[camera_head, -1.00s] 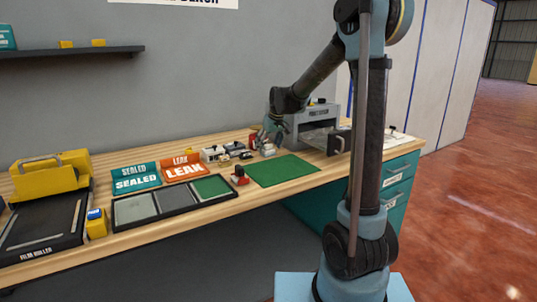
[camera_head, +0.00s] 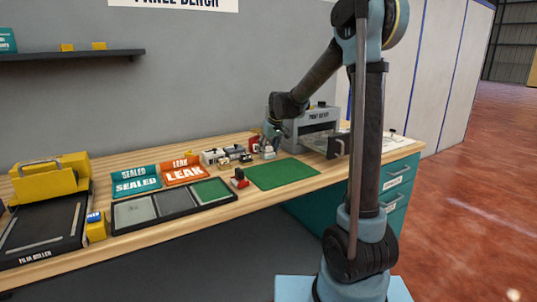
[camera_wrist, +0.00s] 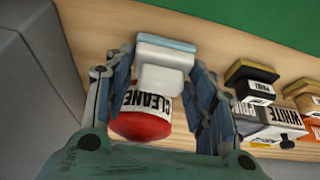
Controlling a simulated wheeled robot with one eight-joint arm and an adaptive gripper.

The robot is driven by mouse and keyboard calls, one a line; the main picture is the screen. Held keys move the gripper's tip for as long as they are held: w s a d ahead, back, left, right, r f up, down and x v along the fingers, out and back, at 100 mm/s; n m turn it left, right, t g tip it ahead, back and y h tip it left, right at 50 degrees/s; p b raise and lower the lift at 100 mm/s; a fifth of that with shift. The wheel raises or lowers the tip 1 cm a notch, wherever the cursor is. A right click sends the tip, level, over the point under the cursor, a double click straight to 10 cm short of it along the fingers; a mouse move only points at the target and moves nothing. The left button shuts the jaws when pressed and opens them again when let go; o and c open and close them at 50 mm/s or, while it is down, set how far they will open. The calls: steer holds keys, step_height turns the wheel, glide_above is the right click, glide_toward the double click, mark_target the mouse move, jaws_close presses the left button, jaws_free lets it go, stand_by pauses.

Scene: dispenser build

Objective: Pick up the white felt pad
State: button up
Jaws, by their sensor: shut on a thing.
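The white felt pad (camera_wrist: 165,52) is a small white block with a pale blue top edge in the wrist view. My gripper (camera_wrist: 163,60) has its fingers on both sides of the pad and is shut on it. In the head view my gripper (camera_head: 271,137) is over the back of the bench, left of the grey print machine.
The grey print machine (camera_head: 313,122) is close by. The green mat (camera_head: 283,172) is clear. A sectioned tray (camera_head: 143,208) lies left of it.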

mark_target(268, 147)
step_height(268, 147, up, 10)
steer(key=shift+f, duration=0.1)
stand_by(0.4)
